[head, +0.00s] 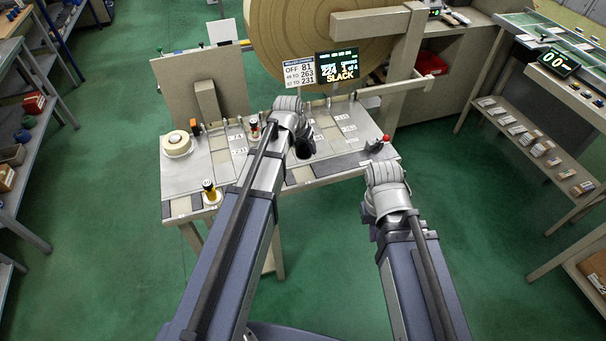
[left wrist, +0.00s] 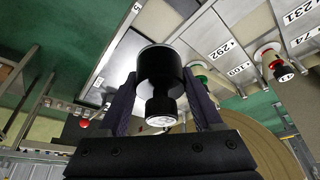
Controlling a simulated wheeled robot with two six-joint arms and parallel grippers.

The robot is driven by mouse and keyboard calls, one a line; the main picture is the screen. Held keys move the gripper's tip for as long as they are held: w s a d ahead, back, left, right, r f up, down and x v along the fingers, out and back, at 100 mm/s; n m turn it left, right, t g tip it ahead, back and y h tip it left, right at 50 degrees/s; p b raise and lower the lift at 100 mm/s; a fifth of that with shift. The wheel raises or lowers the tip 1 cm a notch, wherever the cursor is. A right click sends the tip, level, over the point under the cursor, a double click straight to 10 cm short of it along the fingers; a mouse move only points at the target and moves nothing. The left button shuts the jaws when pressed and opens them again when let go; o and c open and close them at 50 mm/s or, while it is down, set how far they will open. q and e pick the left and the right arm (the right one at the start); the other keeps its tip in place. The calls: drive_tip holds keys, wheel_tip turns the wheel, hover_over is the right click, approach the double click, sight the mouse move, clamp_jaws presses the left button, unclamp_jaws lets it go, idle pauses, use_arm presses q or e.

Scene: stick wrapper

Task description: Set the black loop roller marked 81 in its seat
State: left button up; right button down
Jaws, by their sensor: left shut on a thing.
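My left gripper (left wrist: 160,95) is shut on a black roller (left wrist: 160,68), which sits between its two fingers in the left wrist view. The roller is held above the bench's label strips. I cannot make out which seat is marked 81. My right gripper (head: 385,178) is at the bench's front right; its fingers are hidden.
The bench (head: 185,182) carries a tape roll (head: 176,143), a yellow-black roller (head: 209,190) and a red button (head: 387,138). A sign (head: 300,72) lists 81 beside OFF; a display (head: 338,66) reads SLACK. A large disc rises behind.

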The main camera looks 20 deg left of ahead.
sight(305, 171)
use_arm(q)
drive_tip(key=shift+f+b, duration=4.85)
drive_tip(key=shift+f, duration=0.15)
drive_tip(key=shift+f, duration=0.25)
drive_tip(key=o, duration=1.5)
drive_tip(key=shift+r, duration=0.1)
drive_tip(key=shift+r, duration=0.1)
drive_tip(key=p+v, duration=1.1)
drive_tip(key=v, duration=0.1)
drive_tip(key=shift+w+r, duration=0.1)
drive_tip(key=shift+r, duration=0.1)
drive_tip(key=s+d+g, duration=0.1)
drive_tip(key=s+d, duration=0.3)
drive_tip(key=s, duration=0.2)
drive_tip(key=s+d+f+m+g+y, duration=0.1)
drive_tip(key=s+d+g, duration=0.1)
drive_tip(key=s+d, duration=0.3)
drive_tip(key=s+d+g+y, duration=0.1)
drive_tip(key=s+d+g, duration=0.1)
drive_tip(key=s+d, duration=0.3)
drive_tip(key=shift+s+f+m, duration=0.15)
drive_tip(key=shift+s+f, duration=0.05)
drive_tip(key=shift+s, duration=0.7)
drive_tip(key=shift+s+f+m, duration=0.15)
drive_tip(key=shift+s, duration=0.75)
